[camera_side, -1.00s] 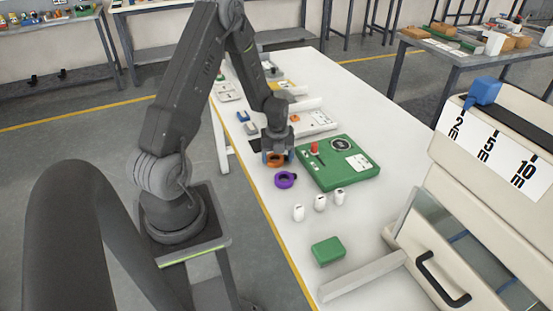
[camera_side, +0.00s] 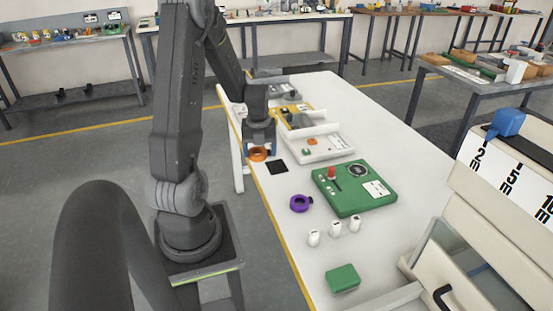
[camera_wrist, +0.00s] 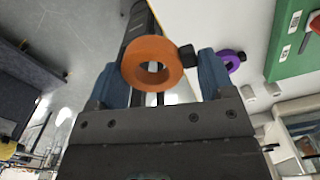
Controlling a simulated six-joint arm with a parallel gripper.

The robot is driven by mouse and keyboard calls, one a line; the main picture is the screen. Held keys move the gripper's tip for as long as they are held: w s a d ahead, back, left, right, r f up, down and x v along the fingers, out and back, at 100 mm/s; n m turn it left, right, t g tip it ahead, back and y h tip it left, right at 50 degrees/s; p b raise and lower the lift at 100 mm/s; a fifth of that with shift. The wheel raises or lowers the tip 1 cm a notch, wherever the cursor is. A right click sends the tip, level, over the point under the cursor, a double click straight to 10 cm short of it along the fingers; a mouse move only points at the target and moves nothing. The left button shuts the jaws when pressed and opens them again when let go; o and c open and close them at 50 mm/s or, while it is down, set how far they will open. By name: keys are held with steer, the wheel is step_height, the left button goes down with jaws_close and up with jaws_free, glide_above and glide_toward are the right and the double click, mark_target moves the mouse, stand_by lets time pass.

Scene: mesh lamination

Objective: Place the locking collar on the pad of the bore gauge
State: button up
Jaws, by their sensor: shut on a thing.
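My gripper (camera_side: 261,149) is shut on an orange ring-shaped collar (camera_side: 258,156) with a dark screw knob. The wrist view shows the collar (camera_wrist: 135,67) between the blue fingers, its hole facing the camera. A green device (camera_side: 341,203) with a dark round disc (camera_side: 358,170), a red knob (camera_side: 332,172) and a white label lies to the right. I cannot tell for sure which thing is the bore gauge.
A purple collar (camera_side: 297,209) lies left of the green device. Several small white containers (camera_side: 314,239) and a green box (camera_side: 343,278) stand nearer the camera. A white tray (camera_side: 335,154) with small blocks lies behind the device.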

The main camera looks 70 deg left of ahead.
steer(key=w+a+r, duration=0.2)
steer(key=w+a, duration=0.1)
steer(key=w, duration=0.7)
steer(key=n, duration=0.1)
glide_above(358, 170)
steer(key=f, duration=0.4)
steer(key=shift+s+a+f, duration=0.2)
steer(key=shift+s+f, duration=0.05)
steer(key=shift+s, duration=0.05)
steer(key=shift+w+d+f, duration=0.3)
steer(key=shift+w, duration=0.05)
steer(key=shift+f, duration=1.95)
steer(key=shift+f, duration=0.15)
steer(key=o, duration=0.9)
steer(key=shift+o, duration=0.2)
